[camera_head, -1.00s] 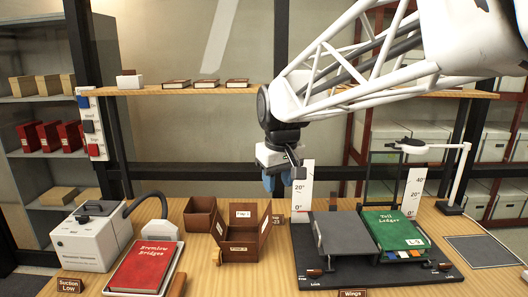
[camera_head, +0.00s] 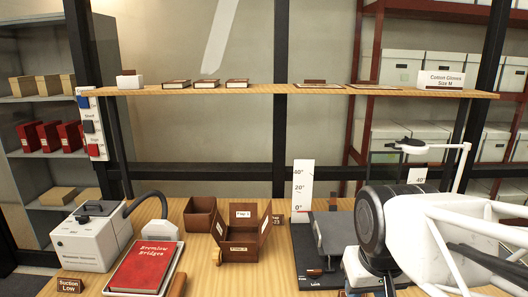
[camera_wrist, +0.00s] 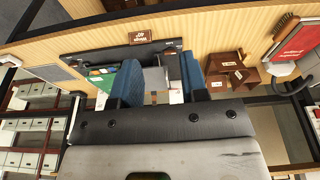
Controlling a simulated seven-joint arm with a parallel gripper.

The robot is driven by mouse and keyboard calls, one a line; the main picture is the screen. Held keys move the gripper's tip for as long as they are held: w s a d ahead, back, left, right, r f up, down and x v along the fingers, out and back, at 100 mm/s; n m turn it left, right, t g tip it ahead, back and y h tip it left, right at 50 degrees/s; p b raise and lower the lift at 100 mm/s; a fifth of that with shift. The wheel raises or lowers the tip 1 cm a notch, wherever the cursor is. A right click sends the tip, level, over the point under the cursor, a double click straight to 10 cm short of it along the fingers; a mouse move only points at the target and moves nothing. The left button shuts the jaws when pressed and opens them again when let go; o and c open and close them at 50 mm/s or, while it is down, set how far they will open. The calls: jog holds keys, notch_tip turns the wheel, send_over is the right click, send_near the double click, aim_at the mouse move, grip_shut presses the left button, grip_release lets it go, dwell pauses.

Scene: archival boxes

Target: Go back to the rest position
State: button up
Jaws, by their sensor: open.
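My gripper (camera_wrist: 160,82) shows in the wrist view as two blue-padded fingers standing well apart with nothing held between them. Beyond the fingers, partly covered by them, are the green ledger (camera_wrist: 103,83) and the grey wing plate of the stand. In the head view my gripper's fingers cannot be made out.
A red book (camera_head: 145,270) lies on a pale tray at left, beside a white suction unit (camera_head: 82,245). An open brown flap box (camera_head: 238,250) and a smaller brown box (camera_head: 199,212) stand mid-table. A wooden shelf (camera_head: 270,89) with flat books runs behind. A white lamp (camera_head: 462,160) stands back right.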

jog(key=shift+s+d+f+m, duration=0.15)
jog(key=shift+s+d+f, duration=0.1)
jog(key=shift+s+f, duration=0.4)
jog(key=shift+s+d+f+m, duration=0.15)
jog(key=shift+s+d+f, duration=0.15)
jog(key=shift+s, duration=0.6)
